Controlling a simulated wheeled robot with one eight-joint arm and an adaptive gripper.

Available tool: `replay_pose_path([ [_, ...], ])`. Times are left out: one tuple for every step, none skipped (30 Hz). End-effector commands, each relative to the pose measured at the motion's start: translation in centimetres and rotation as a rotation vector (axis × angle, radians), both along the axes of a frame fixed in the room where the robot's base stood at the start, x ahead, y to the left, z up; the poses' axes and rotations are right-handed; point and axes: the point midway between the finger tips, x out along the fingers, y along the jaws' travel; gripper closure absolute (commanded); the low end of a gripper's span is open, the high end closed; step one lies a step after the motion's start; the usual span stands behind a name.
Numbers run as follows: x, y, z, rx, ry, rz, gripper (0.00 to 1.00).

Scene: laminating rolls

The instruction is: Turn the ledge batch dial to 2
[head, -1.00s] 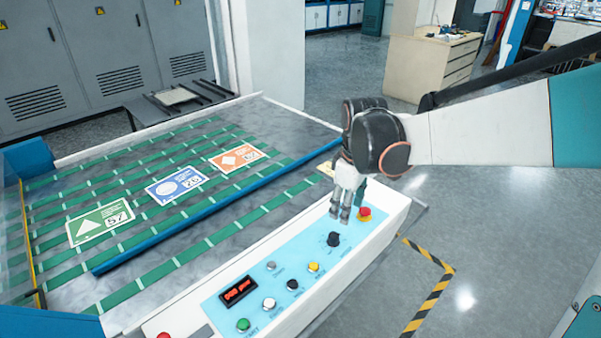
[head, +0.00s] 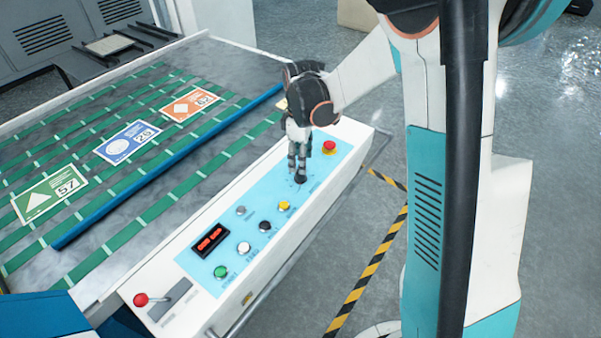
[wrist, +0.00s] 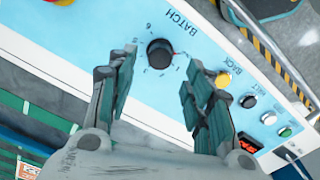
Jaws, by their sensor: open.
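The batch dial (head: 300,179) is a black round knob on the light blue control panel of the ledge. In the wrist view the dial (wrist: 160,53) shows from above beside the word BATCH, with small numbers around it, most too small to read surely. Its pointer setting cannot be made out clearly. My gripper (head: 298,170) points down over the dial. In the wrist view my gripper (wrist: 160,64) is open, with one finger on each side of the dial and a gap to it. Whether the fingertips touch the panel cannot be told.
A red button (head: 329,146) sits beyond the dial, and a yellow button (head: 284,205) on its nearer side. Black, white and green buttons, a red display (head: 210,240) and a red-knobbed lever (head: 141,299) follow. Printed cards lie on the green-strapped belt (head: 100,215).

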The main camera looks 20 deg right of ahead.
Motion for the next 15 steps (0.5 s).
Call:
replay_pose_path([
  [0.0, 0.0, -1.3, 0.000, 0.000, 0.000, 0.53],
  [0.0, 0.0, -1.8, 0.000, 0.000, 0.000, 0.53],
  [0.0, 0.0, -2.4, 0.000, 0.000, 0.000, 0.53],
  [0.0, 0.0, -2.9, 0.000, 0.000, 0.000, 0.53],
  [0.0, 0.0, -3.2, 0.000, 0.000, 0.000, 0.53],
  [0.0, 0.0, -3.7, 0.000, 0.000, 0.000, 0.53],
  [0.0, 0.0, -4.0, 0.000, 0.000, 0.000, 0.53],
  [0.0, 0.0, -4.3, 0.000, 0.000, -0.001, 0.53],
  [0.0, 0.0, -4.6, 0.000, 0.000, -0.001, 0.53],
  [0.0, 0.0, -4.8, 0.000, 0.000, -0.001, 0.53],
  [0.0, 0.0, -4.9, 0.000, 0.000, -0.001, 0.53],
  [0.0, 0.0, -5.1, 0.000, 0.000, -0.001, 0.53],
  [0.0, 0.0, -5.2, 0.000, 0.000, -0.001, 0.53],
  [0.0, 0.0, -5.2, 0.000, 0.000, -0.001, 0.53],
  [0.0, 0.0, -5.2, 0.000, 0.000, -0.001, 0.53],
])
